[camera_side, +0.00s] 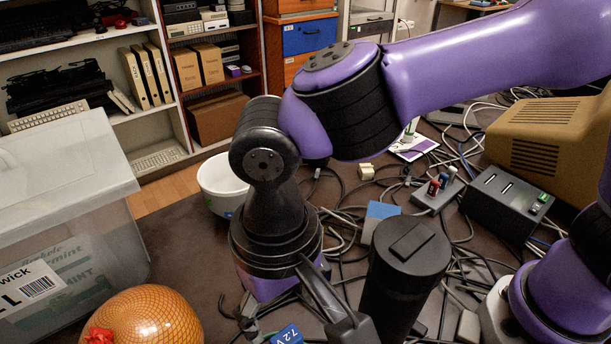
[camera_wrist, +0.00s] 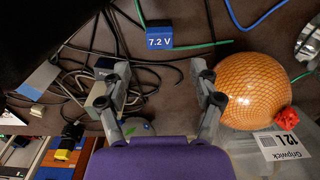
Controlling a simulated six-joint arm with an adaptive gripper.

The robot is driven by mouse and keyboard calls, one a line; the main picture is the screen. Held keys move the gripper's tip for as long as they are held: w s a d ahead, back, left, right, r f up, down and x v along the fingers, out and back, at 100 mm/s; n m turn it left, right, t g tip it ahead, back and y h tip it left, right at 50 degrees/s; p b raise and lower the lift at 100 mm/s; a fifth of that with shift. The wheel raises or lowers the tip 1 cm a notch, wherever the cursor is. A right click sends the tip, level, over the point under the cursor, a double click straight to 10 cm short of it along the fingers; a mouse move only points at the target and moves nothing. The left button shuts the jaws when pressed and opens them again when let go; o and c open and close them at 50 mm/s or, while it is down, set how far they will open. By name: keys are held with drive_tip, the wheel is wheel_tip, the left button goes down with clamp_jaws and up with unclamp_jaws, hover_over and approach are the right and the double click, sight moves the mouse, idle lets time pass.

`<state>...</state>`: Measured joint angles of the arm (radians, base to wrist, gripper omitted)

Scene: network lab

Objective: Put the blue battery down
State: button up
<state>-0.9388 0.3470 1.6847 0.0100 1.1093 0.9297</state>
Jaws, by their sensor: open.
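The blue battery (camera_wrist: 160,39) is a small dark block with a blue face marked "7.2 V". In the wrist view it appears to lie on the dark tabletop beyond my fingertips, centred between them and apart from both. In the side view the battery (camera_side: 287,335) is at the bottom edge, partly cut off, below my gripper (camera_side: 300,322). My gripper (camera_wrist: 160,76) points down, with its two fingers spread wide and nothing between them. Its left fingertip is partly cut off in the side view.
A black cylinder (camera_side: 405,265) stands close right of my gripper. A netted orange ball (camera_side: 150,318) and a clear bin (camera_side: 70,225) are on the left. A white bowl (camera_side: 221,186) is behind. Loose cables (camera_side: 345,195), a power strip (camera_side: 438,190) and a black box (camera_side: 507,203) crowd the right.

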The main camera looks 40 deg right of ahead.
sight(288, 335)
drive_tip(key=w+d+r+t+y, duration=0.15)
drive_tip(key=w+d+r, duration=0.25)
drive_tip(key=d+r, duration=0.5)
drive_tip(key=s+d+f+t, duration=0.1)
drive_tip(key=s+d+t, duration=0.1)
drive_tip(key=d, duration=0.7)
drive_tip(key=s+d+f+t+h, duration=0.1)
drive_tip(key=d+t, duration=0.1)
drive_tip(key=d, duration=0.7)
drive_tip(key=shift+s, duration=0.35)
drive_tip(key=shift+h, duration=0.25)
